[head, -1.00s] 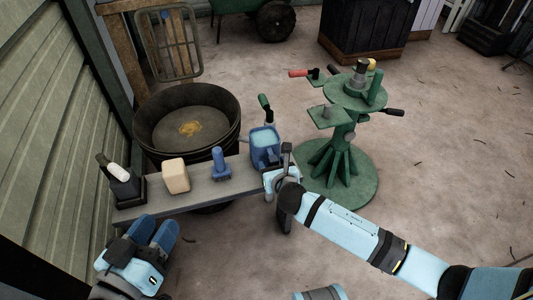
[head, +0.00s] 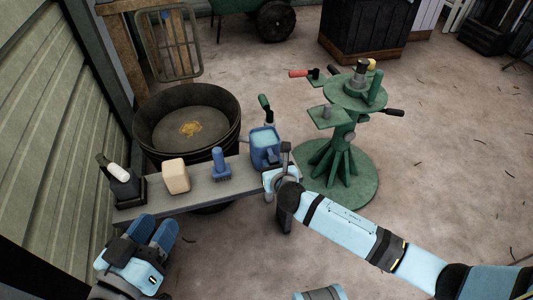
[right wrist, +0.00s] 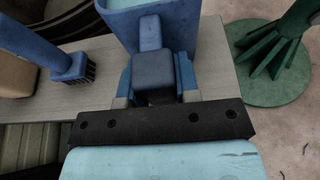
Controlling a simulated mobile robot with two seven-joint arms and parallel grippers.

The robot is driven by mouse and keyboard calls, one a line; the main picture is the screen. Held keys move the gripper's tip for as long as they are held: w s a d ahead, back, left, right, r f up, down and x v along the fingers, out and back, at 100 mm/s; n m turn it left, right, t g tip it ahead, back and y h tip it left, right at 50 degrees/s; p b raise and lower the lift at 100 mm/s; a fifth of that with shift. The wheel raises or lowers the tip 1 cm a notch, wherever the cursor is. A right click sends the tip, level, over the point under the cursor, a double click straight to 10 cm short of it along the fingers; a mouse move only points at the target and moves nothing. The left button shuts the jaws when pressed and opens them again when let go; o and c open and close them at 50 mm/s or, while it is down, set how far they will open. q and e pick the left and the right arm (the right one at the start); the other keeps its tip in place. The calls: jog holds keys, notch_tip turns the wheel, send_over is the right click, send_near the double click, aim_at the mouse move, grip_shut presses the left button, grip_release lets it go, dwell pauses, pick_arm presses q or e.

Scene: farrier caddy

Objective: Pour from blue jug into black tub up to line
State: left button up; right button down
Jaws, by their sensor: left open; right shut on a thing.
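The blue jug (head: 264,148) is at the right end of the grey bench and looks upright, with pale blue liquid in its open top. It also shows at the top of the right wrist view (right wrist: 178,22). My right gripper (right wrist: 155,82) is shut on the jug's handle; in the head view this gripper (head: 275,168) is partly hidden by its own wrist. I cannot tell whether the jug touches the bench. The wide black tub (head: 160,104) stands behind the bench, left of the jug, with a yellowish patch on its floor. My left gripper (head: 157,232) is open and empty in front of the bench.
On the bench (head: 196,187) stand a blue brush (head: 221,164), a beige block (head: 176,175) and a dark caddy with a white-topped item (head: 122,182). A green stand (head: 345,150) with tools is right of the jug. A corrugated wall (head: 50,120) bounds the left.

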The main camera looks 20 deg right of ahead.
aim_at(269, 150)
jog(key=shift+r+p, duration=2.05)
jog(key=shift+p, duration=0.65)
dwell(0.3)
